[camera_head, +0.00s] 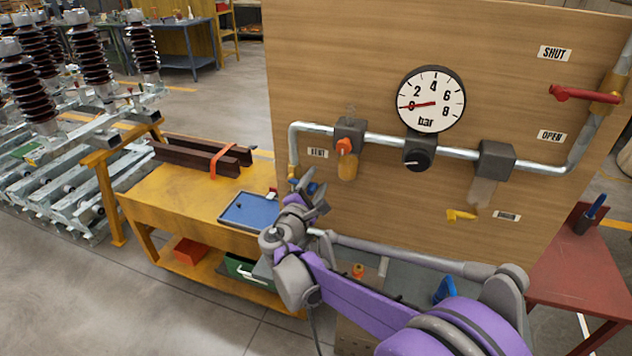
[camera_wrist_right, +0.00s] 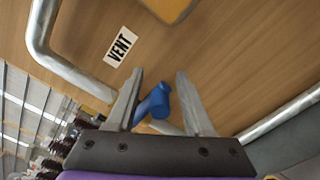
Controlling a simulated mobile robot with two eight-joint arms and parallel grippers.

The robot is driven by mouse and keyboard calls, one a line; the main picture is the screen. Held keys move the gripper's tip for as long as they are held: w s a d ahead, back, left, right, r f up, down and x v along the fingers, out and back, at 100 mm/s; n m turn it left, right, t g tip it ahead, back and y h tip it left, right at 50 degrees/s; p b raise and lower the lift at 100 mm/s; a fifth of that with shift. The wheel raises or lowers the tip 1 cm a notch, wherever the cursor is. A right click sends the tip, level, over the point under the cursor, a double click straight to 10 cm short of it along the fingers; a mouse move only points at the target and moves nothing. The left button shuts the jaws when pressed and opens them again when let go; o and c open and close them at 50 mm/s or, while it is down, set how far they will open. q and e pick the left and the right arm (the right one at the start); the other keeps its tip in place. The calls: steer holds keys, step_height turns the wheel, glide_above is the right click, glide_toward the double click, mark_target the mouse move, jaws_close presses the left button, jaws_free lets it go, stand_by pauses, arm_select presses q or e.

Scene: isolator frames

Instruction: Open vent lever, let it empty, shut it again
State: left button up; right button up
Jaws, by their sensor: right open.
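The blue vent lever (camera_head: 312,187) is at the lower end of the left pipe drop on the wooden panel, below the VENT label (camera_head: 317,153). My right gripper (camera_head: 318,200) is at it and partly covers it. In the wrist view the blue lever (camera_wrist_right: 158,101) shows between the two spread fingers of my right gripper (camera_wrist_right: 163,90), with no clear grip on it. Whether a finger touches it I cannot tell. The lever's exact angle is hard to make out. The gauge (camera_head: 431,99) has its red needle at about 0 bar. My left gripper is not in view.
A red lever (camera_head: 585,94) points left between the SHUT and OPEN labels. A black knob (camera_head: 418,153) and a yellow lever (camera_head: 461,215) are on the panel. A yellow bench (camera_head: 170,200) with a blue tray (camera_head: 250,212) stands left. A red table (camera_head: 580,275) stands right.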

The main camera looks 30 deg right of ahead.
jaws_close()
stand_by(1.4)
